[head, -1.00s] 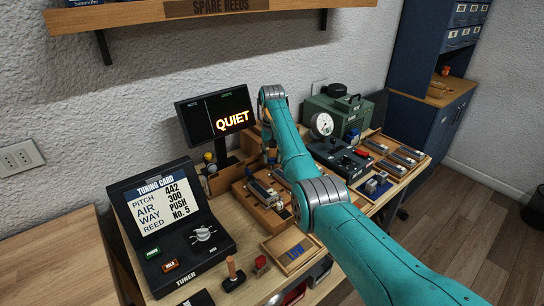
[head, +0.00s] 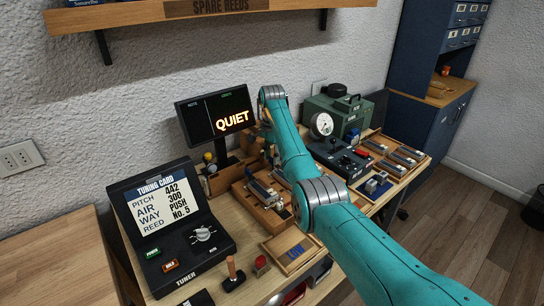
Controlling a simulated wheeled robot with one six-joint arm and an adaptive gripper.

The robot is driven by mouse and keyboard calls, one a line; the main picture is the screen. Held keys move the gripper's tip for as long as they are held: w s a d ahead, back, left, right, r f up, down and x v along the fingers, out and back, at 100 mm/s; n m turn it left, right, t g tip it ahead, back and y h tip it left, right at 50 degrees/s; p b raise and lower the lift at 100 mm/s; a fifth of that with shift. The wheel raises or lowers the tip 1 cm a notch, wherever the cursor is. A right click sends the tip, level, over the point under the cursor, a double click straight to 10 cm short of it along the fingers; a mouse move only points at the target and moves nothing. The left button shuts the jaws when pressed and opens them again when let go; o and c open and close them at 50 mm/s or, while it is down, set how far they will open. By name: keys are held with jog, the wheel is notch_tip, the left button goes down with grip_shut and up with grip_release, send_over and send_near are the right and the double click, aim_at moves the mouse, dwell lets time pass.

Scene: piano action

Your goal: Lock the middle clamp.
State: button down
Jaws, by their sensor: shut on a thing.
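A wooden jig (head: 240,196) with grey metal parts (head: 262,191) stands mid-bench, left of my forearm. The clamps on it are small and partly covered by my arm. I cannot make out the middle clamp or whether it is locked. My arm reaches over the bench and its wrist bends down behind the jig. Only a small dark part of my gripper (head: 271,157) shows beside the forearm. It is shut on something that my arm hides. The fingertips are not clearly visible.
A tuner (head: 186,235) with a tuning card stands at the left front. A screen (head: 215,113) reading QUIET is behind. A tray marked LOW (head: 291,249) lies in front. A green gauge unit (head: 335,118) and a reed tray (head: 398,152) stand at the right.

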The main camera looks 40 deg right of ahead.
jog(key=shift+m, duration=0.5)
jog(key=c, duration=0.8)
grip_release()
jog(key=shift+o, duration=0.2)
jog(key=shift+r, duration=3.75)
